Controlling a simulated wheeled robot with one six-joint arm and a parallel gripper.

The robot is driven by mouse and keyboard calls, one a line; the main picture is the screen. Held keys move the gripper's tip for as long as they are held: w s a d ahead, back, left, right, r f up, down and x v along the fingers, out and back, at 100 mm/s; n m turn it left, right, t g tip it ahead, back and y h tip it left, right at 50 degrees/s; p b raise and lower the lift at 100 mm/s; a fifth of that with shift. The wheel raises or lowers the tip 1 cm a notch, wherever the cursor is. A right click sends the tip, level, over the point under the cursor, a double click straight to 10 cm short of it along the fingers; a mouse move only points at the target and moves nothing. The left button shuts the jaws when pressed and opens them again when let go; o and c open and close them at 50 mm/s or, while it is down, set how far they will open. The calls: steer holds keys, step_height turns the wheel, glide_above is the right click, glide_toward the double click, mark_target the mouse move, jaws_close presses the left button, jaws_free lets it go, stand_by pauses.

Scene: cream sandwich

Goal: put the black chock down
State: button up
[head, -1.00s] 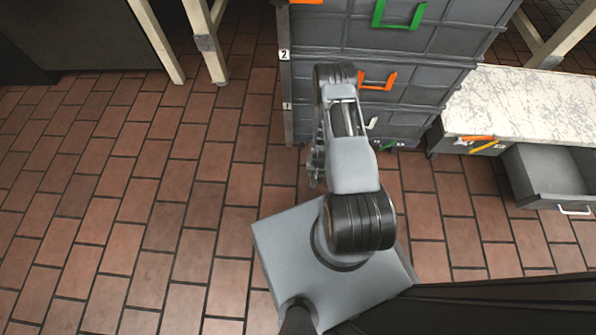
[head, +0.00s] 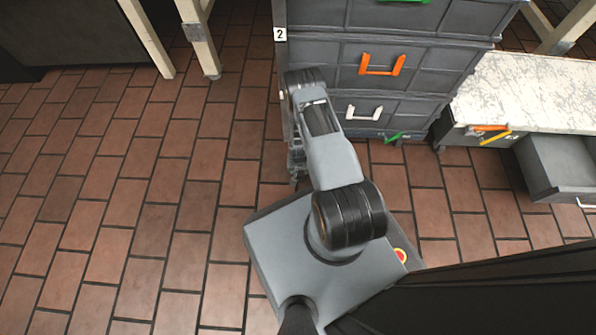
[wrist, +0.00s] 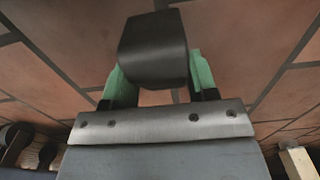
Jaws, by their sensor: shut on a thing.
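The black chock (wrist: 153,48) is held between the green fingers of my gripper (wrist: 155,78) in the wrist view. The gripper is shut on it, and brick-tiled floor shows behind it. The chock looks clear of the floor, but its exact height cannot be told. In the head view my arm reaches up beside the left edge of the grey drawer cabinet (head: 418,55). The gripper and chock are hidden there behind my arm.
The drawer cabinet has orange, white and green handles. A low marble-topped unit (head: 535,92) stands at right with an open grey drawer (head: 552,180). Wooden legs (head: 197,38) stand at the upper left. The tiled floor (head: 130,200) at left is clear.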

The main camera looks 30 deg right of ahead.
steer(key=shift+d+f, duration=0.15)
steer(key=shift+f, duration=0.05)
steer(key=shift+f, duration=0.15)
steer(key=o, duration=1)
